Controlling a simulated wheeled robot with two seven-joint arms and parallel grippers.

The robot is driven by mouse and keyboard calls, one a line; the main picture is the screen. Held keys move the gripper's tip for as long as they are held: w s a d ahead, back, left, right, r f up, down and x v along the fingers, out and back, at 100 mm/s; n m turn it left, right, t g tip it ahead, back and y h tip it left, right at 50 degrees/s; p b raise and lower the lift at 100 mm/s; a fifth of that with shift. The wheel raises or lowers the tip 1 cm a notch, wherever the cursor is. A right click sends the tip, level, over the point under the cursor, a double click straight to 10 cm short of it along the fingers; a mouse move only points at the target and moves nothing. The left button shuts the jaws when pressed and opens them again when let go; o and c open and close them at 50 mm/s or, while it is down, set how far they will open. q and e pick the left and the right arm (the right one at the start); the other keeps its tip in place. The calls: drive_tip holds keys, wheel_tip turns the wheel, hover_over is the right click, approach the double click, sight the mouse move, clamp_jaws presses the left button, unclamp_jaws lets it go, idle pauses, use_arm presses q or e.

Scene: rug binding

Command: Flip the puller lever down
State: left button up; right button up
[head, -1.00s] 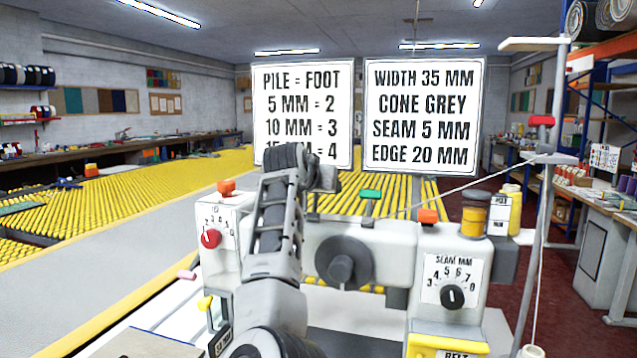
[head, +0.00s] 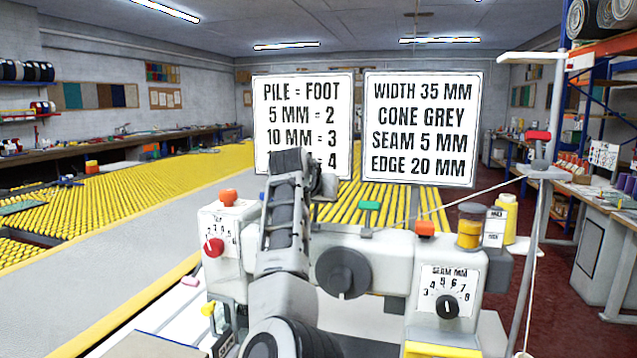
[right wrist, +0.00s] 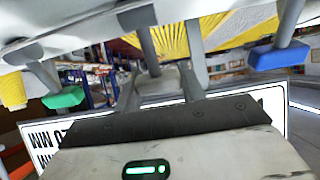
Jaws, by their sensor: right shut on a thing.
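My right arm reaches up over the front of the white binding machine (head: 390,258) in the head view, and its gripper is hidden there behind the arm's own links. In the right wrist view, which is upside down, the right gripper (right wrist: 163,88) is shut around the end of a grey lever stem (right wrist: 149,48). That lever stands between a green-tipped lever (right wrist: 63,97) and a blue-tipped lever (right wrist: 276,57). The green tip also shows in the head view (head: 370,206). No readable label marks which is the puller lever. My left gripper is out of view.
Two signs (head: 310,95) stand behind the machine. Orange knobs (head: 228,196), a red dial (head: 213,247), a black knob (head: 343,272) and a seam dial (head: 447,306) are near the arm. A thread runs to the stand (head: 540,172) at right.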

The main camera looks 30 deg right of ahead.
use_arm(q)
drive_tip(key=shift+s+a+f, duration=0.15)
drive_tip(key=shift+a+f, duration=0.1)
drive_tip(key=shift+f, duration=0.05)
use_arm(e)
drive_tip(key=shift+w+d+f, duration=0.1)
drive_tip(key=shift+d+f, duration=0.1)
drive_tip(key=shift+f, duration=0.05)
drive_tip(key=o, duration=0.8)
drive_tip(key=shift+o, duration=0.9)
drive_tip(key=shift+w+d+f, duration=0.2)
drive_tip(key=shift+s+a+r, duration=0.1)
drive_tip(key=shift+a+r, duration=0.1)
use_arm(q)
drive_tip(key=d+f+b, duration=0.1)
drive_tip(key=b, duration=0.2)
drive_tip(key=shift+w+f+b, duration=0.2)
drive_tip(key=shift+b, duration=0.2)
use_arm(e)
drive_tip(key=v, duration=1.5)
drive_tip(key=shift+r, duration=0.35)
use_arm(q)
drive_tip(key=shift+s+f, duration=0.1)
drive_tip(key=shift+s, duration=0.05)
use_arm(e)
drive_tip(key=shift+s+f, duration=0.1)
